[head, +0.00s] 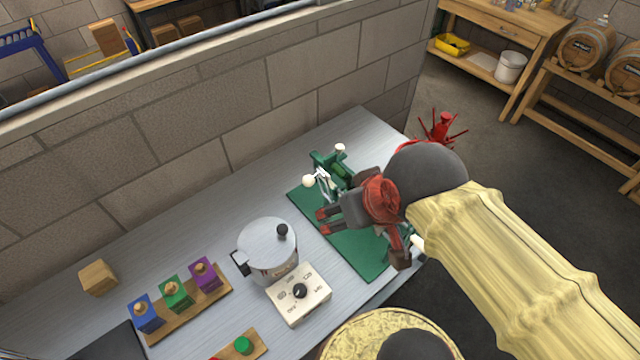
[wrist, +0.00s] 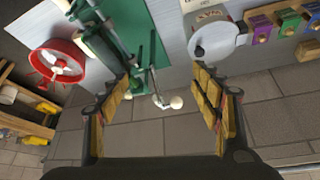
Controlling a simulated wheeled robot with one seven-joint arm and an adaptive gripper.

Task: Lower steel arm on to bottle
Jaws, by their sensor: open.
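A green bench machine on a green base plate (head: 365,245) stands at the right end of the metal bench. Its thin steel arm (head: 323,182) ends in a cream ball knob (head: 308,181). The wrist view shows the steel arm (wrist: 154,84) and the knob (wrist: 176,102) between and beyond my fingers. A dark green shape (head: 341,171) beside the arm may be the bottle; I cannot tell clearly. My gripper (head: 323,221) is open and empty, above the base plate and just nearer the camera than the knob. In the wrist view my fingers (wrist: 160,105) stand wide apart, apparently not touching the knob.
A lidded steel pot (head: 268,248) and a white dial box (head: 299,293) stand left of the machine. Blue, green and purple blocks sit on a wooden strip (head: 190,305). A block wall (head: 250,105) runs behind the bench.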

